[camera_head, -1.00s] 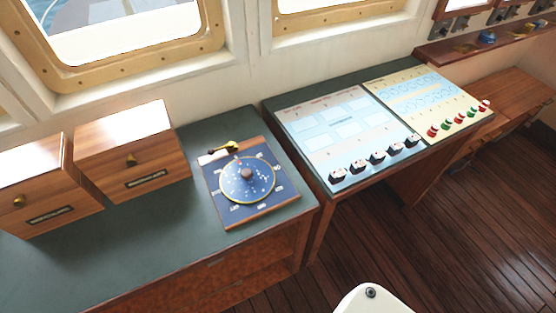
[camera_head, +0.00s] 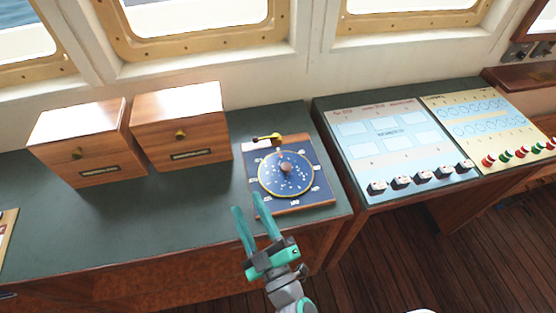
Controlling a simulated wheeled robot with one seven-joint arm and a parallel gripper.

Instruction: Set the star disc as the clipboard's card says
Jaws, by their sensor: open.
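The star disc (camera_head: 287,184) is a round dark blue plate with white dots, a gold rim and a brown centre knob (camera_head: 286,167). It sits on a blue board (camera_head: 324,198) with a wooden edge and small white labels around the disc. My gripper (camera_head: 248,208) has teal fingers, open and empty, in front of the board's lower left and apart from the knob. No clipboard can be made out for certain; a partly cut-off flat item (camera_head: 6,232) shows at the left edge.
Two wooden boxes with knobs, a left one (camera_head: 100,165) and a right one (camera_head: 205,135), stand left of the board on the dark green counter (camera_head: 150,215). Right of it, a console has a pale panel (camera_head: 365,145) with dark switches and a cream panel (camera_head: 470,115) with coloured knobs.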

